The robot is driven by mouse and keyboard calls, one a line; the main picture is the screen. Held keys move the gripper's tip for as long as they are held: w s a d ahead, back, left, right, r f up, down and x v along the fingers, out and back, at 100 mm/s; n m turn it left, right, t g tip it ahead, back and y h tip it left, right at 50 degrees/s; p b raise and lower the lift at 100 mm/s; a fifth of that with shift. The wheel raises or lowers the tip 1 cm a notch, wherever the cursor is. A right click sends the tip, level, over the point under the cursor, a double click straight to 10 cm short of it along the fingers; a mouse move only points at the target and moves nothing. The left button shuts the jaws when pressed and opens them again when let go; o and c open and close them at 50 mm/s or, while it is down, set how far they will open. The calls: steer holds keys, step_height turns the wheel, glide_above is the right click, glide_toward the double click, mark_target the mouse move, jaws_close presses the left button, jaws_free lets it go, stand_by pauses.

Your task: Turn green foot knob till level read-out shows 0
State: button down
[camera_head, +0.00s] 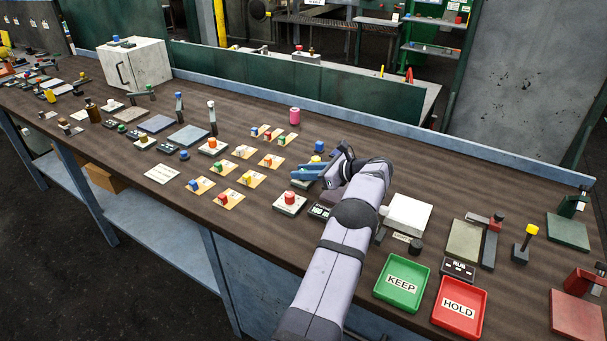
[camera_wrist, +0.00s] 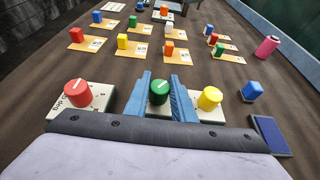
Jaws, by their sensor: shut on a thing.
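The green foot knob (camera_wrist: 159,92), with a white mark on its top, sits between the two blue fingers of my gripper (camera_wrist: 160,77) in the wrist view. The fingers are shut on its sides. In the head view my gripper (camera_head: 316,172) reaches down at the row of knobs and hides the green knob. A red knob (camera_wrist: 77,93) stands to its left and a yellow knob (camera_wrist: 210,98) to its right, each on a pale base. A small dark read-out (camera_head: 319,211) shows beside my arm, partly covered; its figures are too small to read.
Several orange cards with coloured blocks (camera_head: 249,179) lie left of my gripper. A blue block (camera_head: 319,146) and a pink cylinder (camera_head: 294,116) stand behind. A white box (camera_head: 408,214), a green KEEP tray (camera_head: 377,290) and a red HOLD tray (camera_head: 438,317) are to the right.

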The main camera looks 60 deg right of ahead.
steer(key=shift+r, duration=0.1)
stand_by(0.7)
steer(key=c, duration=1.5)
jaws_free()
steer(key=shift+s, duration=0.15)
steer(key=shift+b+v, duration=0.9)
steer(key=shift+v, duration=2.65)
steer(key=shift+d, duration=0.15)
